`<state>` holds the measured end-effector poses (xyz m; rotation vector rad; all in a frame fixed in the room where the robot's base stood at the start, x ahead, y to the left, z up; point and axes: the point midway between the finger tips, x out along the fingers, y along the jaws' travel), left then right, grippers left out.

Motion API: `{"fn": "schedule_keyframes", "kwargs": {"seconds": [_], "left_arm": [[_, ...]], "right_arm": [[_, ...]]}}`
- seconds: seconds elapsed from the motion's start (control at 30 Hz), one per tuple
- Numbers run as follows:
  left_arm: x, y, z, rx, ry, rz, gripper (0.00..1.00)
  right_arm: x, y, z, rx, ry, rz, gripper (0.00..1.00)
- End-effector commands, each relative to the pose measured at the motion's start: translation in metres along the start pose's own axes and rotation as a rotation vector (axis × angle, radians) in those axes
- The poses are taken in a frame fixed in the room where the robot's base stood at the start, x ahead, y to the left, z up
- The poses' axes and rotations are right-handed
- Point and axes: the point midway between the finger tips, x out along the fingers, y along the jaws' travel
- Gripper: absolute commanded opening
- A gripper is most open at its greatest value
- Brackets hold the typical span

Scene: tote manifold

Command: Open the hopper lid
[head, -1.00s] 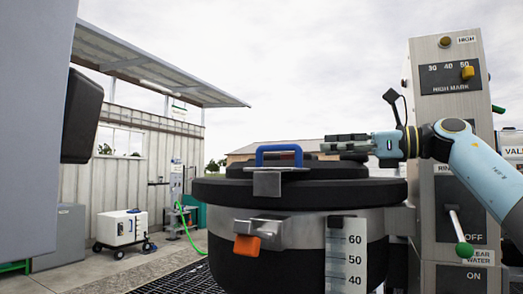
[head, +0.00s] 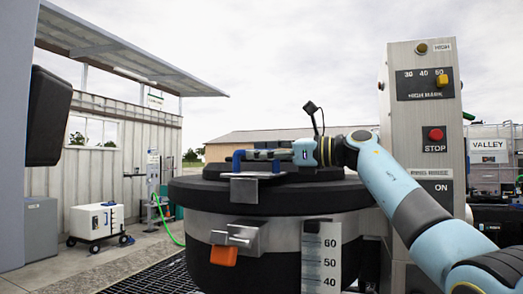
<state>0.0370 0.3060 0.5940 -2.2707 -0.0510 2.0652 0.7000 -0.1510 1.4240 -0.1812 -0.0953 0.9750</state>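The hopper is a round drum with a dark, flat lid (head: 330,196) that lies level on its top. A blue handle (head: 236,161) stands on the lid, above a metal plate. My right gripper (head: 258,155) lies across the handle's top bar and hides most of it. Its dark fingers point left, and I cannot tell if they are closed on the bar. An orange-tabbed latch (head: 223,256) sits on the drum's front below the lid. My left gripper is not in view.
A metal control post (head: 420,120) with a red stop button (head: 435,134) stands right of the hopper, close behind my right arm. A white level scale (head: 321,262) is on the drum's front. A white wheeled box (head: 97,222) stands far left on open ground.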

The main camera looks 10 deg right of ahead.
Motion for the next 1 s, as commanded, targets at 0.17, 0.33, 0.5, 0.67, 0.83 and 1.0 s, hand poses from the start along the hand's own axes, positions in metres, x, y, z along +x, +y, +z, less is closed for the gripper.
{"fn": "schedule_keyframes", "kwargs": {"seconds": [0.17,0.33,0.5,0.67,0.83,1.0], "left_arm": [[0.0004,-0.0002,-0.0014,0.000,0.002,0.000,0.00],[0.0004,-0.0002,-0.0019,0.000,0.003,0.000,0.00],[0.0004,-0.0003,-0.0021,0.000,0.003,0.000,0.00],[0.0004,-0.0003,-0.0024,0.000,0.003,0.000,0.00],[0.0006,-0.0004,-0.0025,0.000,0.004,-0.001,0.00],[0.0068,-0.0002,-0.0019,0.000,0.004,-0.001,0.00]], "right_arm": [[-0.0002,0.0000,-0.0003,0.000,0.000,0.000,0.36],[-0.0003,0.0000,-0.0002,0.000,0.000,0.000,0.13],[-0.0004,-0.0001,-0.0002,0.000,0.000,0.000,0.00],[-0.0005,-0.0001,-0.0001,0.000,-0.001,-0.001,0.00],[-0.0006,-0.0002,0.0001,0.000,-0.001,-0.001,0.00],[-0.0015,-0.0006,0.0022,-0.001,-0.021,-0.004,0.00]]}}
